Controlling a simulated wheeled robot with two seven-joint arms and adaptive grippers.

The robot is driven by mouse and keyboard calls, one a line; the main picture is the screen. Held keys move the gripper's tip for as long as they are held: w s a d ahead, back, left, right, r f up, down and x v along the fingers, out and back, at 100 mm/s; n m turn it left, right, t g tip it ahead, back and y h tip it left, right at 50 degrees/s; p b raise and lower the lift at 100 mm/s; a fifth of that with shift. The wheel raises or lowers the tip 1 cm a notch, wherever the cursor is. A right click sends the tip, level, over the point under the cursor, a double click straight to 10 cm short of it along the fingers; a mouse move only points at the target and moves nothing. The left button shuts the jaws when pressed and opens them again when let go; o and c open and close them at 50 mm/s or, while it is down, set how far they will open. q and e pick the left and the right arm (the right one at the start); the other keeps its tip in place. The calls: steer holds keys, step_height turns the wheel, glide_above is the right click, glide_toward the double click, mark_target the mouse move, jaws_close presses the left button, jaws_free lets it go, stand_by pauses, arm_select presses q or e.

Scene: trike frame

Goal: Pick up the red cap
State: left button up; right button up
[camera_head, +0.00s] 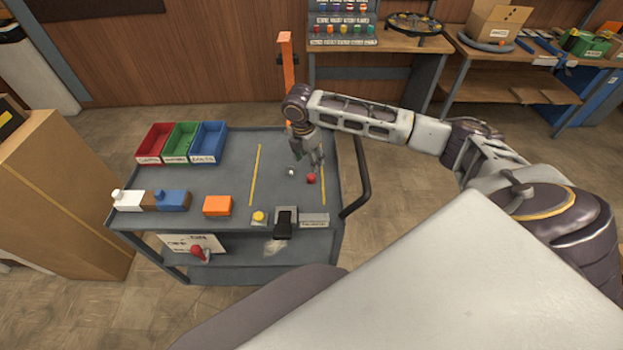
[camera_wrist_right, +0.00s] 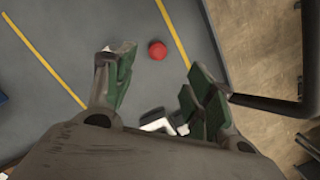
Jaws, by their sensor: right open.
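The red cap (camera_head: 311,178) is a small round piece on the grey cart top, between the two yellow lines and near the right-hand one. In the right wrist view the red cap (camera_wrist_right: 157,50) lies beyond the fingertips, between the lines of the two fingers. My right gripper (camera_head: 316,160) is above the cart, just behind the cap in the head view. In the wrist view my right gripper (camera_wrist_right: 160,85) has its green-padded fingers spread apart, with nothing held between them. My left gripper is in neither view.
The cart top (camera_head: 195,180) carries red, green and blue bins (camera_head: 208,143), an orange block (camera_head: 217,206) and a yellow button (camera_head: 259,217). A small whitish round piece (camera_head: 291,171) lies left of the cap. A dark handle (camera_head: 358,190) runs along the cart's right side.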

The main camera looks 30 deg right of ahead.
glide_above(311, 176)
steer(key=shift+s+a+f, duration=0.15)
steer(key=shift+f, duration=2.45)
steer(key=shift+f, duration=0.1)
steer(key=shift+d+f, duration=0.2)
steer(key=shift+f, duration=2.3)
steer(key=c, duration=0.9)
